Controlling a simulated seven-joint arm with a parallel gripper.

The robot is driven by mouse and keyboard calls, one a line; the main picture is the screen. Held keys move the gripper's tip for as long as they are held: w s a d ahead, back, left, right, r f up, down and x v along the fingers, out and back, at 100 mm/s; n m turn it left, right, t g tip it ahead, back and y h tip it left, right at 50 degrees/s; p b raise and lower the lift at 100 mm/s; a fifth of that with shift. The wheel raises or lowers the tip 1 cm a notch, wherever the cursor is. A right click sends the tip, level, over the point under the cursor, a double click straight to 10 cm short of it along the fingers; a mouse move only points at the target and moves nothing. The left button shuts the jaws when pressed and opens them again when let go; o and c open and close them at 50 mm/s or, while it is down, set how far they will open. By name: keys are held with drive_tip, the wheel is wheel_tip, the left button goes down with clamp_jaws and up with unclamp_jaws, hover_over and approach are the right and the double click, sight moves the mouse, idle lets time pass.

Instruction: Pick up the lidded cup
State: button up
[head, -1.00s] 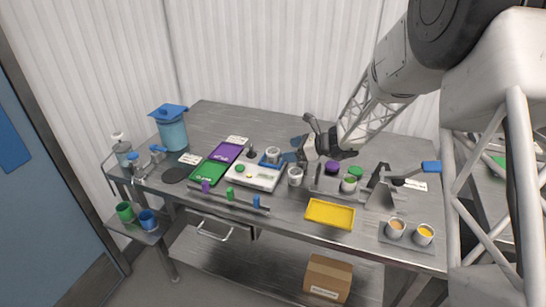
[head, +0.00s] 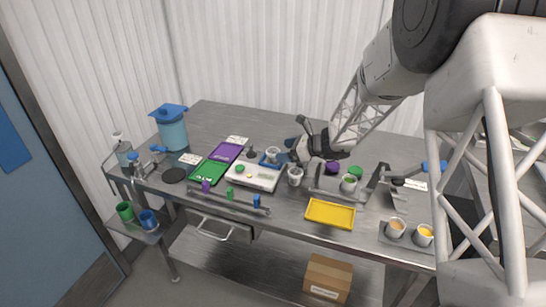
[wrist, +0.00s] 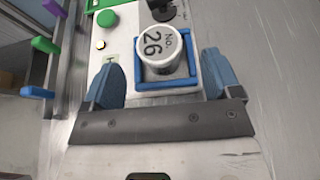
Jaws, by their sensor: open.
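The lidded cup (wrist: 167,52) is whitish, with a lid marked "No. 26". It sits in a blue-edged square holder (wrist: 190,87) on the white scale. In the head view the cup (head: 273,154) stands at the back of the scale (head: 252,177), just left of my gripper (head: 291,146). In the wrist view my gripper (wrist: 160,68) is open, with one blue finger to either side of the cup. There are gaps between the fingers and the cup, and nothing is held.
A green tray (head: 209,172) and a purple tray (head: 225,152) lie left of the scale. Another cup (head: 295,178) stands right of it. A yellow tray (head: 330,214) and two filled cups, one of them here (head: 424,233), are at the front right.

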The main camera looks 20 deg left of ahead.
sight(273, 151)
drive_tip(key=shift+x, duration=2.6)
drive_tip(key=shift+a+r, duration=0.1)
drive_tip(key=shift+r, duration=0.05)
drive_tip(key=c, duration=1)
drive_tip(key=shift+c, duration=0.2)
drive_tip(key=shift+r, duration=0.15)
